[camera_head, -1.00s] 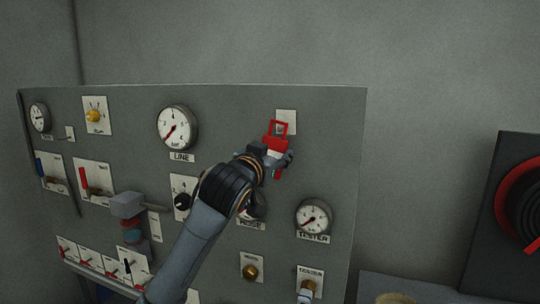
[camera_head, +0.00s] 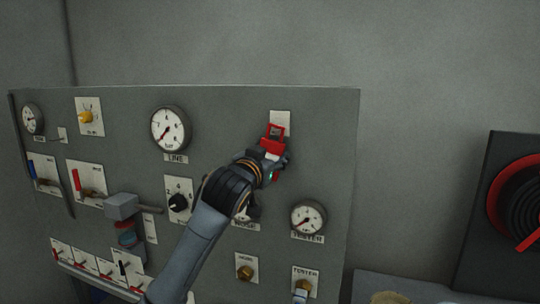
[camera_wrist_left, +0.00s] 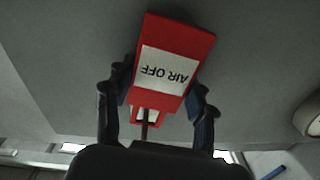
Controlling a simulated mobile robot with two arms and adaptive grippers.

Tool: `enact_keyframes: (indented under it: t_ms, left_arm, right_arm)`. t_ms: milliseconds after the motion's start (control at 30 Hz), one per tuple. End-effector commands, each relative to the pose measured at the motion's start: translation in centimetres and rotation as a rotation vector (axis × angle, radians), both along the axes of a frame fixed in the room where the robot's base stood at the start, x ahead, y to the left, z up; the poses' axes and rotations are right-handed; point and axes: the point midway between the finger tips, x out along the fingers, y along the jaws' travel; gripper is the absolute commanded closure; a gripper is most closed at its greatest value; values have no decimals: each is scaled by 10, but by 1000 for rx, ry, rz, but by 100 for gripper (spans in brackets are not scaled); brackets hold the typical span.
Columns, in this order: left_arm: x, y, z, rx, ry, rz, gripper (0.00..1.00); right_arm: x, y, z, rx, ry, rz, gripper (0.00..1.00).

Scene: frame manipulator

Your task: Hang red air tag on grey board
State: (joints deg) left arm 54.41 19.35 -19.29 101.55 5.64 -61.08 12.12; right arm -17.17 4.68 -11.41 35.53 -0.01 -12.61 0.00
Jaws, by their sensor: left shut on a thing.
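The red air tag (camera_head: 271,147) has a looped top and is at the upper right of the grey board (camera_head: 230,110). In the left wrist view the tag (camera_wrist_left: 172,65) shows a white "AIR OFF" label, upside down. My left gripper (camera_head: 271,160) is shut on the tag's lower part, with one finger on each side of it. The tag's loop overlaps a small white plate (camera_head: 280,117) on the board. Whether the loop touches the plate or a hook there cannot be told. My right gripper is not in view.
The board carries a LINE gauge (camera_head: 170,129), a TESTER gauge (camera_head: 308,218), a black knob (camera_head: 179,202) and several red-handled switches at lower left. A grey block-shaped fitting (camera_head: 122,206) juts out. A red and black reel (camera_head: 515,200) is at right.

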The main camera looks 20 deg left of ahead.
Motion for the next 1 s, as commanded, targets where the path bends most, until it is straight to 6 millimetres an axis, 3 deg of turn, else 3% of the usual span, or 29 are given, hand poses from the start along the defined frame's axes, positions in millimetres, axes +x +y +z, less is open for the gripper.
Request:
enact_keyframes:
  t_ms: [167, 200, 333, 767, 1000]
  left_arm:
    - [0, 0, 0, 0, 0, 0, 69]
    - [0, 0, 0, 0, 0, 0, 43]
    - [0, 0, 0, 0, 0, 0, 19]
    - [-7, 0, 0, 0, -1, 0, 19]
    - [-49, 1, 0, 0, -3, -2, 19]
  right_arm:
    - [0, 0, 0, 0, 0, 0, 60]
    - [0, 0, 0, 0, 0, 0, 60]
    - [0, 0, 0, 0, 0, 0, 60]
    - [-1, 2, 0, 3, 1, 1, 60]
    - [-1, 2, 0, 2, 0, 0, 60]
